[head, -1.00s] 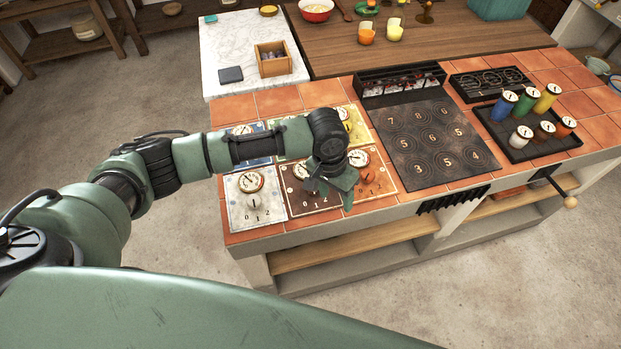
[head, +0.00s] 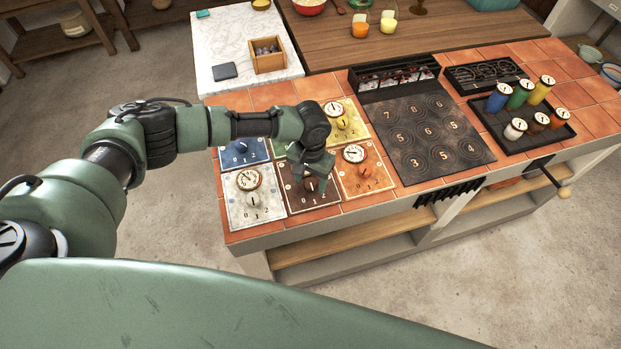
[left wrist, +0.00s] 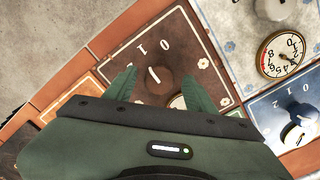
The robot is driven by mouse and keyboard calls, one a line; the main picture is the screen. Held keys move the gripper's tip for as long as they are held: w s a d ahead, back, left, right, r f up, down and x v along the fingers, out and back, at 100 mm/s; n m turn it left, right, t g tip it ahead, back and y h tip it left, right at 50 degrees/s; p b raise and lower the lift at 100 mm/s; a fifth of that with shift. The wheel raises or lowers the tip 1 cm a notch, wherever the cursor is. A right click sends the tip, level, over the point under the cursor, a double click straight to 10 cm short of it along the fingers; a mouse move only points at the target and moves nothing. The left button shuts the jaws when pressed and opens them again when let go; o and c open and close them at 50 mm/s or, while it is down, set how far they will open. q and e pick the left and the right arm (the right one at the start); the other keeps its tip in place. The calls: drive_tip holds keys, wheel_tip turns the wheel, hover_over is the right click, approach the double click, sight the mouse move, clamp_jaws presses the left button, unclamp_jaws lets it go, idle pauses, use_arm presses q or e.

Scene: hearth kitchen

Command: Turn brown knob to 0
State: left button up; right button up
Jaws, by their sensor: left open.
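The brown panel (head: 296,204) lies in the front row of square panels on the tiled counter, between the white panel (head: 243,209) and the orange panel (head: 378,181). My left gripper (head: 311,183) points down over it, hiding much of it in the head view. In the left wrist view the brown knob (left wrist: 165,82) appears between my two open fingers. I cannot tell whether they touch it. Its pale pointer line leans to the upper left, away from the numeral 0 at the upper right. The panel's dial is mostly hidden behind my gripper's body. My right gripper is out of view.
The blue panel (head: 236,153) and the yellow panel (head: 352,111), each with its own knob, lie in the back row. A black burner plate (head: 425,165) is to the right. Farther right, a dark tray (head: 548,138) holds several coloured canisters.

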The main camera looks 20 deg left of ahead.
use_arm(q)
drive_tip(key=shift+f, duration=0.1)
clamp_jaws()
drive_tip(key=shift+m, duration=0.3)
drive_tip(key=m+p, duration=0.1)
drive_tip(key=m, duration=0.2)
drive_tip(key=shift+m, duration=0.3)
drive_tip(key=m, duration=0.4)
drive_tip(key=shift+m, duration=0.3)
idle(0.3)
unclamp_jaws()
